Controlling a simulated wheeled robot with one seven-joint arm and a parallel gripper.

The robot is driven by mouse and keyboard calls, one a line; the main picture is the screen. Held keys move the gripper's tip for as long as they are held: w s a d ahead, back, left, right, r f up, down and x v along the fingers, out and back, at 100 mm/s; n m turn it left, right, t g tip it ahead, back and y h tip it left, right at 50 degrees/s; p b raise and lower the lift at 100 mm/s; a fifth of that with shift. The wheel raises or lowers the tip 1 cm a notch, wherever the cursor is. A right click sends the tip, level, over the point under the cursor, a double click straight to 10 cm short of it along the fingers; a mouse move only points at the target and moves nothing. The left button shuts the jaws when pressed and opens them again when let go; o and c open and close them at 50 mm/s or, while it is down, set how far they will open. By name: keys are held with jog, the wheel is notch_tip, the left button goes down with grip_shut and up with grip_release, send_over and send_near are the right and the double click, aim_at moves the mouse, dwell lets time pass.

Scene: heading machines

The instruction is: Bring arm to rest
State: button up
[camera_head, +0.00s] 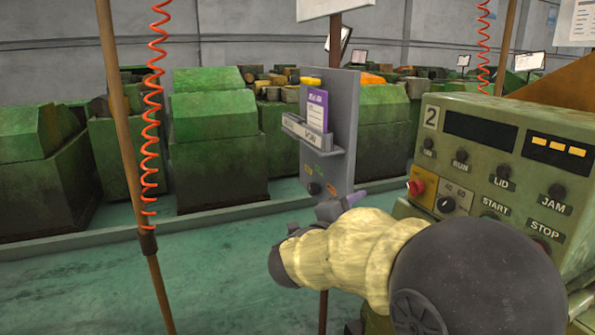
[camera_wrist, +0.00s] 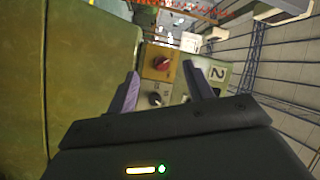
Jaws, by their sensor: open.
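Beyond the fingers in that view are a red button (camera_wrist: 161,63) on a yellow plate and a black knob (camera_wrist: 154,99). Whether the fingers touch anything there I see no sign of.
A green control panel (camera_head: 500,165) marked 2 stands close at the right. The grey panel (camera_head: 328,130) holds a purple card (camera_head: 317,105). A brown pole (camera_head: 125,140) and red coiled hose (camera_head: 152,110) stand left. Green machines (camera_head: 215,150) line the back. Floor (camera_head: 230,265) at lower left is clear.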

jog(key=s+a+f+n+g+y, duration=0.1)
jog(key=a+f+n+y, duration=0.1)
jog(key=f+n+y, duration=0.5)
jog(key=s+a+f+n+g+y, duration=0.1)
jog(key=s+a+f+n+y, duration=0.1)
jog(key=f+n+y, duration=0.45)
jog(key=s+d+f+n+g, duration=0.2)
jog(key=s+f+n+g, duration=0.3)
jog(key=s, duration=0.4)
jog(key=s+d+f+n+g, duration=0.3)
jog(key=s+f+g, duration=0.1)
jog(key=s+f, duration=0.45)
notch_tip(320, 180, up, 29)
jog(key=p, duration=2.8)
jog(key=shift+w+a+f+t+h, duration=0.2)
jog(key=shift+t+h, duration=0.1)
jog(key=shift+h, duration=0.15)
